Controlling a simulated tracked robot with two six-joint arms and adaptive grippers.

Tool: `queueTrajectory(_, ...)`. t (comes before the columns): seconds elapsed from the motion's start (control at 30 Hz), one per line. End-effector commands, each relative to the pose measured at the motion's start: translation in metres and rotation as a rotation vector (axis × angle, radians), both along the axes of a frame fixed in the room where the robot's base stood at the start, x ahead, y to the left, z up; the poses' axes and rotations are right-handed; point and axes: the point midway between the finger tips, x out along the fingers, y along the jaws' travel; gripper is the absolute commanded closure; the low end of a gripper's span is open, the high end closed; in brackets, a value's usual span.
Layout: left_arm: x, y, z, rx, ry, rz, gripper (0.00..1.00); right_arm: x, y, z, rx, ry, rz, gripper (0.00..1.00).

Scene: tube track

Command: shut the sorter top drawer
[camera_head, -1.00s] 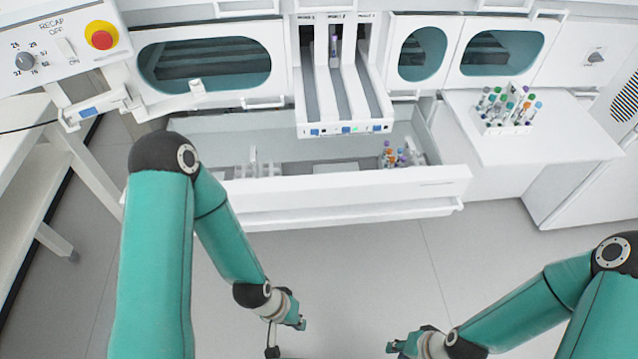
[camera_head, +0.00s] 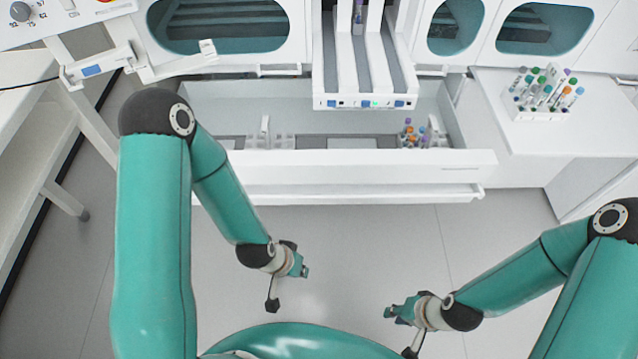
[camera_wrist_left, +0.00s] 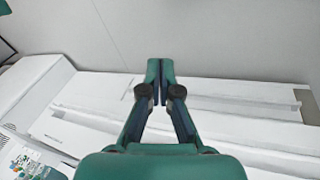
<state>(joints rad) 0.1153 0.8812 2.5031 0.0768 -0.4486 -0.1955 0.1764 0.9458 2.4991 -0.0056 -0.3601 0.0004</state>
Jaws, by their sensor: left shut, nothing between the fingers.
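The sorter top drawer (camera_head: 340,172) stands pulled out in the head view, its white front facing me. Tubes with coloured caps (camera_head: 412,135) stand in its right part and clear racks (camera_head: 265,138) in its left part. My left gripper (camera_head: 304,268) is shut and empty, in front of the drawer and apart from it. In the left wrist view its fingertips (camera_wrist_left: 160,66) meet, with white panels and grey floor behind. My right gripper (camera_head: 389,312) is farther right and nearer to me, clear of the drawer; its fingers are too small to read.
A lane unit (camera_head: 362,102) overhangs the middle of the drawer. A tube rack (camera_head: 540,100) stands on a white side counter (camera_head: 500,140) at the right. A white bench (camera_head: 35,150) is at the left. The floor (camera_head: 350,240) before the drawer is clear.

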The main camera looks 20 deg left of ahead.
Motion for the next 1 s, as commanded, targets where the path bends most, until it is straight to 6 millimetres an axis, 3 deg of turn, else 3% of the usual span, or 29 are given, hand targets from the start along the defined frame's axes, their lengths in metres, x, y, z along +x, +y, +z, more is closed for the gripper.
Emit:
queueTrajectory(0.03, 0.017, -0.003, -0.019, 0.034, -0.083, -0.052, 1.0, 0.0, 0.0, -0.032, 0.0, 0.001, 0.0, 0.75)
queueTrajectory(0.2, 0.079, -0.012, -0.029, 0.221, -0.409, -0.259, 1.0, 0.0, 0.0, -0.1, 0.0, 0.001, 0.0, 0.75)
queueTrajectory(0.33, 0.117, -0.02, -0.02, 0.425, -0.654, -0.411, 1.0, 0.0, 0.0, -0.152, 0.0, 0.001, 0.0, 0.75)
queueTrajectory(0.5, 0.143, -0.03, 0.002, 0.742, -0.904, -0.568, 1.0, 0.0, 0.0, -0.218, 0.0, 0.001, 0.0, 0.75)
queueTrajectory(0.63, 0.144, -0.033, 0.02, 1.012, -1.027, -0.649, 1.0, 0.0, 0.0, -0.269, 0.0, 0.001, 0.0, 0.75)
queueTrajectory(0.8, 0.127, -0.03, 0.042, 1.34, -1.076, -0.706, 1.0, 0.0, 0.0, -0.323, 0.0, 0.001, 0.0, 0.75)
queueTrajectory(1.0, 0.104, -0.022, 0.056, 1.578, -1.036, -0.733, 1.0, 0.0, 0.0, -0.357, 0.0, 0.0, 0.0, 0.75)
